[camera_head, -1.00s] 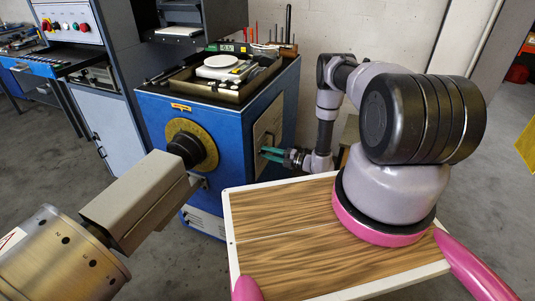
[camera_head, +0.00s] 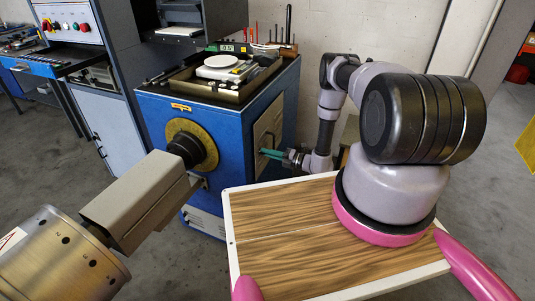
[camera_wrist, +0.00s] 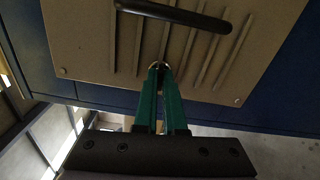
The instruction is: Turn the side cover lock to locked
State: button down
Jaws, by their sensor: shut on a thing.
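The side cover (camera_wrist: 90,45) is a beige panel with slots on the right side of the blue machine (camera_head: 225,135). It also shows edge-on in the head view (camera_head: 266,122). A dark bar handle (camera_wrist: 172,14) crosses the panel in the wrist view. The lock (camera_wrist: 160,67) is a small metal piece near the panel's lower edge, mostly hidden by the fingertips. My gripper (camera_wrist: 161,72) has green fingers that meet the lock and are shut on it. In the head view my gripper (camera_head: 265,153) points left at the cover. The lock's turn position cannot be read.
The machine top holds a tray (camera_head: 225,90) with a white round pan (camera_head: 222,67). A dark spindle with a brass dial (camera_head: 208,145) faces front. A beige-and-metal cylindrical unit (camera_head: 60,255) stands at lower left. Floor lies open below the cover.

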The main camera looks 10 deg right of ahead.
jog(key=shift+n, duration=8.3)
jog(key=c, duration=1)
grip_release()
jog(key=v, duration=1.1)
